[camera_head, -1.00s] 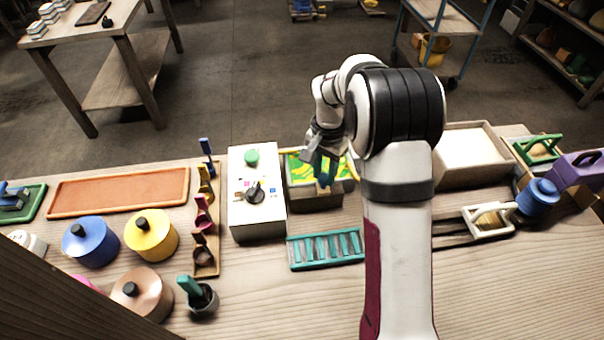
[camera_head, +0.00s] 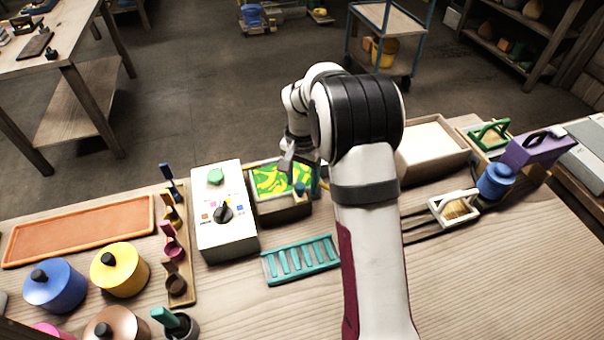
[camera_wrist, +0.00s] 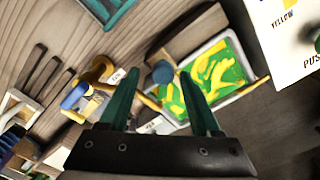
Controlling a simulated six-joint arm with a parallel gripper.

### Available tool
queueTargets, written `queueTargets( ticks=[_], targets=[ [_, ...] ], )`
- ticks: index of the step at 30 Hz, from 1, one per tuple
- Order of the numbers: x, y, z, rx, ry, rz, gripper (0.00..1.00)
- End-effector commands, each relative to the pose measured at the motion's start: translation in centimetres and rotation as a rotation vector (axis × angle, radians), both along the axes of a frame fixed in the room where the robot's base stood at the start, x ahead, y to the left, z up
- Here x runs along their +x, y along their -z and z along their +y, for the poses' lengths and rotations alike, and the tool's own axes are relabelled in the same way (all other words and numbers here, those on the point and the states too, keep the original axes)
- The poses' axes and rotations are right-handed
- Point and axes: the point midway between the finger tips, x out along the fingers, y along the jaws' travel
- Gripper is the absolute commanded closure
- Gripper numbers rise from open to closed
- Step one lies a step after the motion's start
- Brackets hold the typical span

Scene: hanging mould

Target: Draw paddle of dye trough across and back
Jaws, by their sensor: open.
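The dye trough (camera_head: 268,212) is a wooden box holding green liquid with yellow streaks, standing right of the white control box. It also shows in the wrist view (camera_wrist: 190,35). A round blue knob, which looks like the paddle's handle (camera_head: 299,188), stands at the trough's near right corner. In the wrist view this knob (camera_wrist: 163,72) appears between my fingertips. My gripper (camera_wrist: 158,74) is open with two teal fingers and nothing visibly held. In the head view my gripper (camera_head: 315,183) is at the trough's right end, partly hidden by my arm. Contact with the knob cannot be told.
The white control box (camera_head: 222,237) with a green button and black dial stands close on the left. A teal slotted rack (camera_head: 300,261) lies in front. A sand-coloured tray (camera_head: 435,150) and a framed slider (camera_head: 453,209) are to the right.

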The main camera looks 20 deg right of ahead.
Motion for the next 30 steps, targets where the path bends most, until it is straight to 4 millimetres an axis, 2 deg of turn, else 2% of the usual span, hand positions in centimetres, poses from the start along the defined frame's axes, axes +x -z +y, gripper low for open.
queueTargets(
  ticks=[2,5,12,15,18,22,30],
  targets=[
    [0.1,-0.7,0.0,0.001,0.0,-0.002,0.36],
    [0.1,-2.8,0.0,0.0,-0.001,-0.006,0.36],
    [0.1,-10.5,0.0,-0.001,0.0,-0.006,0.36],
    [0.1,-13.0,0.0,-0.001,0.0,-0.006,0.36],
    [0.1,-14.7,0.0,-0.001,0.0,-0.003,0.36],
    [0.0,-15.7,0.0,-0.001,-0.001,-0.002,0.36],
    [0.0,-15.7,0.4,0.001,-0.002,-0.001,0.36]
  ],
)
